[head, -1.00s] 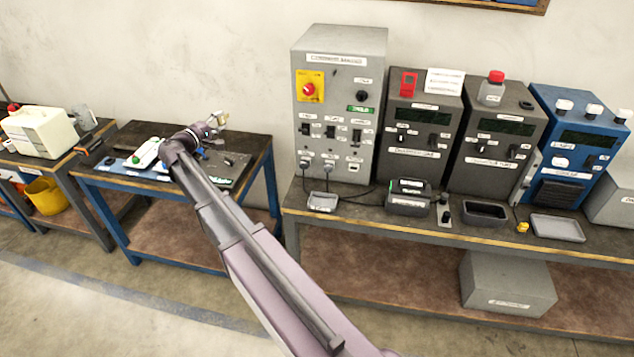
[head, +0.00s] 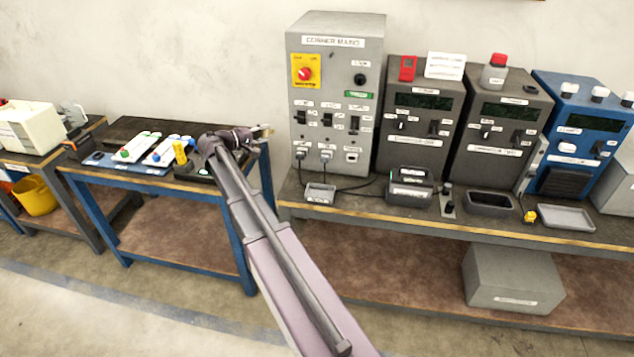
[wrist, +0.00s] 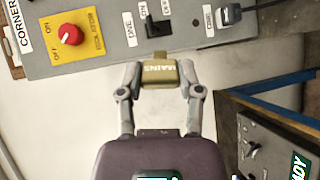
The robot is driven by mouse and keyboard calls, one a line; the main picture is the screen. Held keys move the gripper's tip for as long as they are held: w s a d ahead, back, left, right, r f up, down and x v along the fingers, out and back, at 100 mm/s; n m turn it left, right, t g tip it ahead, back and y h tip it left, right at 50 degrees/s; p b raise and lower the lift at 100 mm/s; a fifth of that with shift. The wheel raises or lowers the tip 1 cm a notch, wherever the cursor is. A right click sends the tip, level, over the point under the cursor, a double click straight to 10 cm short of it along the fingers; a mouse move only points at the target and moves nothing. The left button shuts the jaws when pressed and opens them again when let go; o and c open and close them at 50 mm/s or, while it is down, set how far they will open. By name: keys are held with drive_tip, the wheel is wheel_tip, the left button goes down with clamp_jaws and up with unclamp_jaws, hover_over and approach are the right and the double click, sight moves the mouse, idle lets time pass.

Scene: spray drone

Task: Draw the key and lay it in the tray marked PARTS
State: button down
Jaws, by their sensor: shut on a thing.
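My gripper (head: 262,131) is to the left of the grey mains cabinet (head: 337,95), above the right end of the blue-framed bench. In the wrist view my gripper (wrist: 159,75) is shut on a brass-coloured key (wrist: 160,73) whose wide head reads MAINS. The key's narrow end points toward the cabinet in that picture; whether it touches anything is unclear.
Cables (head: 352,190) run along the bench from the cabinet's front. A dark block-shaped unit (head: 410,190) and a small yellow object (head: 530,216) also stand there. Dark instruments (head: 418,130) and a blue one (head: 578,140) line the back.

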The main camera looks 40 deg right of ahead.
drive_tip(key=s+d+f+m+g+y+b, duration=0.2)
drive_tip(key=s+d+f+b, duration=0.3)
drive_tip(key=d+f, duration=0.2)
drive_tip(key=s+d+f+m+g+y+b, duration=0.2)
drive_tip(key=s+d+f+g+b, duration=0.1)
drive_tip(key=s+d+f+b, duration=0.2)
drive_tip(key=shift+d+f, duration=1.2)
drive_tip(key=shift+f, duration=1.1)
drive_tip(key=shift+f, duration=0.1)
drive_tip(key=shift+f+b, duration=3.9)
drive_tip(key=shift+b, duration=0.25)
drive_tip(key=shift+c, duration=0.9)
unclamp_jaws()
drive_tip(key=shift+r, duration=0.15)
